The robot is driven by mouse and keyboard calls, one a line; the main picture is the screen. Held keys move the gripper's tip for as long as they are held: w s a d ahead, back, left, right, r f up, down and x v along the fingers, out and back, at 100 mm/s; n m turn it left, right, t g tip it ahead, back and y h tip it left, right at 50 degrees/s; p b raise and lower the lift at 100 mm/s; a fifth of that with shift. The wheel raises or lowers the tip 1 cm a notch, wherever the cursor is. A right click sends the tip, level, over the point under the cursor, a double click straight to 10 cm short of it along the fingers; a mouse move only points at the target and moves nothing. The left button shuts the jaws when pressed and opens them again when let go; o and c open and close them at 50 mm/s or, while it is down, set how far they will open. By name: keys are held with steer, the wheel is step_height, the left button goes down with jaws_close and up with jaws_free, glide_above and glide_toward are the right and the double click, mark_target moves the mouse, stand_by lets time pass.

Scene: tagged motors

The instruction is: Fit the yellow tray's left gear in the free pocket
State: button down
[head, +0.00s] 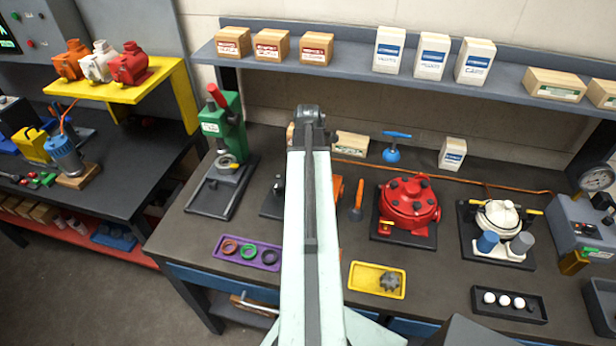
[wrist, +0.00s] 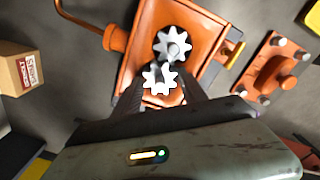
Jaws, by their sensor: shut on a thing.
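My gripper (wrist: 161,88) is shut on a pale toothed gear (wrist: 160,79) in the wrist view. The held gear is over an orange housing (wrist: 133,72), just below a second pale gear (wrist: 172,43) in the picture. The free pocket is not clearly visible; the held gear and fingers cover that part. I cannot tell whether the held gear touches the housing. In the head view, the yellow tray (head: 364,287) holds one dark gear (head: 391,281) at its right; its left part is empty. My arm hides the gripper and most of the housing there.
An orange cover plate (wrist: 275,68) lies right of the housing in the wrist view, and a cardboard box (wrist: 22,73) is at left. In the head view, a purple tray (head: 247,252), green press (head: 222,130) and red motor (head: 408,205) stand around my arm.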

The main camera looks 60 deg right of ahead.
steer(key=shift+f, duration=0.15)
steer(key=shift+f, duration=0.1)
stand_by(0.4)
steer(key=shift+r, duration=0.3)
stand_by(0.7)
steer(key=c, duration=0.6)
jaws_free()
steer(key=shift+o, duration=0.2)
step_height(320, 180, up, 6)
steer(key=p, duration=0.6)
